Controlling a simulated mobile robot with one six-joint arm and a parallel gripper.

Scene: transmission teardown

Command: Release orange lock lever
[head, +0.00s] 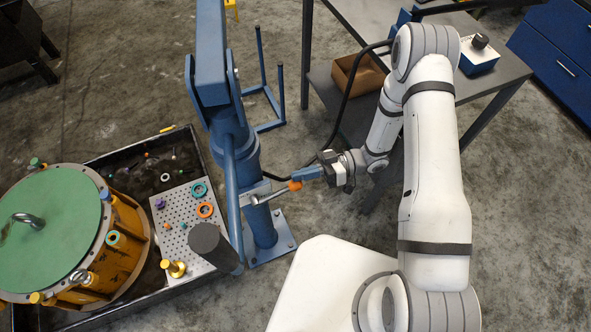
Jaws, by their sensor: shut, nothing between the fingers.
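The orange lock lever (295,186) shows as a small orange grip at the end of a thin metal rod. The rod runs left to the blue crane column (259,200). My gripper (296,175) comes in from the right, and its blue fingers are shut with nothing between them. The fingertips appear just above and beside the orange grip in the picture. I cannot tell whether they touch it.
A black tray (95,159) at left holds an orange-yellow transmission with a green lid (55,240) and a perforated plate (172,232) with coloured rings. A dark cylinder (214,246) hangs near the plate. A grey workbench (500,72) stands at upper right.

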